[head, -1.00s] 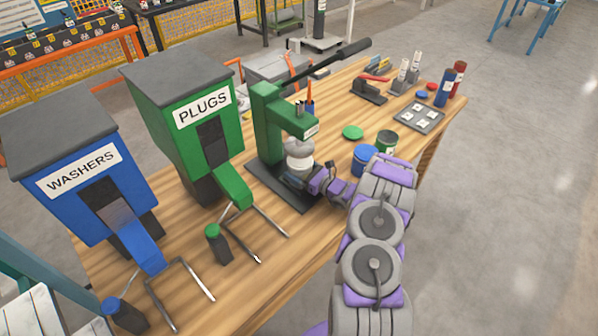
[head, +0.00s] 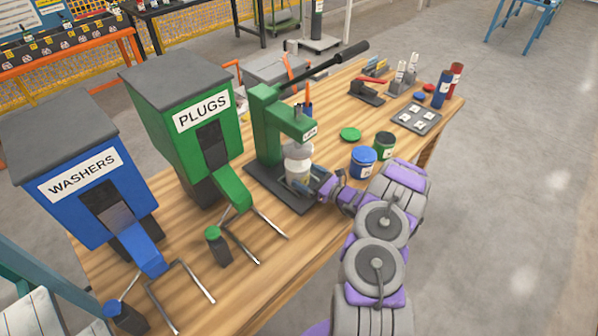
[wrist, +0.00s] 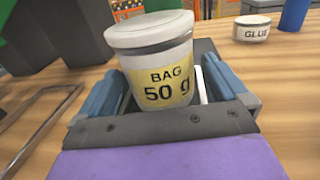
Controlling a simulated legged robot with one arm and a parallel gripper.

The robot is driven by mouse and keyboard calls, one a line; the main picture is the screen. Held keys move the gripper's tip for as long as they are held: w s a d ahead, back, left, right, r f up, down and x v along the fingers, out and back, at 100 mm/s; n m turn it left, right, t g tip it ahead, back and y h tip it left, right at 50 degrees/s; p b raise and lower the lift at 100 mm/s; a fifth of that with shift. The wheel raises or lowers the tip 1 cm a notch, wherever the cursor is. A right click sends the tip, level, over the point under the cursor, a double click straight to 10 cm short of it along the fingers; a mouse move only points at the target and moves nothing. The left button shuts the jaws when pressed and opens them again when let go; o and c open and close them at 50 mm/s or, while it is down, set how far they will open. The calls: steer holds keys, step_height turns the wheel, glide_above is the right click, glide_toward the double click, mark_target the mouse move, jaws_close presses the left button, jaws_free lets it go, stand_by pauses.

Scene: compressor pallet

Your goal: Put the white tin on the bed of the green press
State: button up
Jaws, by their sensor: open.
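The white tin (head: 298,164) has a pale lid and a yellow label reading "BAG 50 g" in the wrist view (wrist: 160,80). It is upright under the head of the green press (head: 268,130), over the dark bed (head: 295,203). It appears to stand on the bed, but my gripper hides its base. My gripper (head: 304,186) is low at the tin, reaching in from the right. In the wrist view its blue fingers (wrist: 163,95) are open on either side of the tin, with a gap showing at the right.
A blue tin (head: 363,162) and a green tin (head: 385,146) stand right of the press, near a green lid (head: 350,135). The green PLUGS hopper (head: 180,120) and blue WASHERS hopper (head: 75,170) stand left. The press lever (head: 335,60) reaches out above the table.

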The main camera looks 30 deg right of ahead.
steer(key=p+v, duration=0.1)
steer(key=v, duration=0.6)
steer(key=shift+s, duration=0.25)
steer(key=shift+s, duration=0.1)
